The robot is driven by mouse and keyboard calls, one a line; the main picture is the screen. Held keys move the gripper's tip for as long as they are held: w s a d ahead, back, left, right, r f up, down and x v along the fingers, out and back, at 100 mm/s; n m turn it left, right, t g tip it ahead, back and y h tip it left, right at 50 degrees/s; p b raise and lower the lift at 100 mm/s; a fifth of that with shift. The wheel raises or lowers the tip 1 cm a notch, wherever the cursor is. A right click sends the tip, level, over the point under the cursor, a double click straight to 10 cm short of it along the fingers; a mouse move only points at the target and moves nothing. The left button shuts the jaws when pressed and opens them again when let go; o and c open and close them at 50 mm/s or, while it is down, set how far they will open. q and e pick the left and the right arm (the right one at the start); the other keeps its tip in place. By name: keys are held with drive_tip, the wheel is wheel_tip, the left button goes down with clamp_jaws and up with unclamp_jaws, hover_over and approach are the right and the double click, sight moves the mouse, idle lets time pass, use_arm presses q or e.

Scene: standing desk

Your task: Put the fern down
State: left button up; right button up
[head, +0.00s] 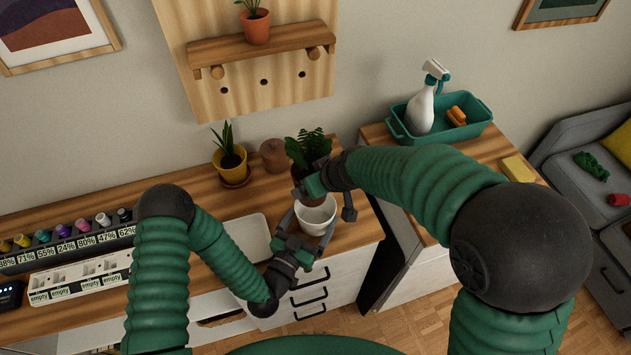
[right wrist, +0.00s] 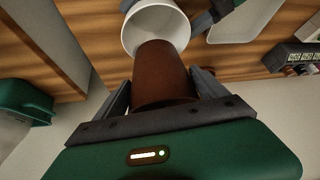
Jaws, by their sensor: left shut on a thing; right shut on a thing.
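The fern (head: 307,147) stands upright in a brown pot, which shows large in the right wrist view (right wrist: 163,72). My right gripper (head: 318,194) is shut on this brown pot, one finger on each side. A white pot (head: 316,217) is just in front of and below the brown pot. My left gripper (head: 303,240) is shut on the white pot from the front. In the right wrist view the brown pot's base overlaps the open mouth of the white pot (right wrist: 142,12). I cannot tell whether it is inside. My right gripper hides much of the brown pot in the head view.
A yellow pot with a plant (head: 229,158) and a round brown pot (head: 273,154) stand behind on the desk. A white tray (head: 250,226) lies left of the white pot. A teal bin (head: 480,127) with a spray bottle (head: 421,108) stands at right.

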drive_tip(key=o, duration=2)
drive_tip(key=shift+f, duration=0.1)
drive_tip(key=shift+r, duration=0.25)
drive_tip(key=v, duration=1.2)
use_arm(q)
drive_tip(key=o, duration=1.2)
drive_tip(key=v, duration=1.2)
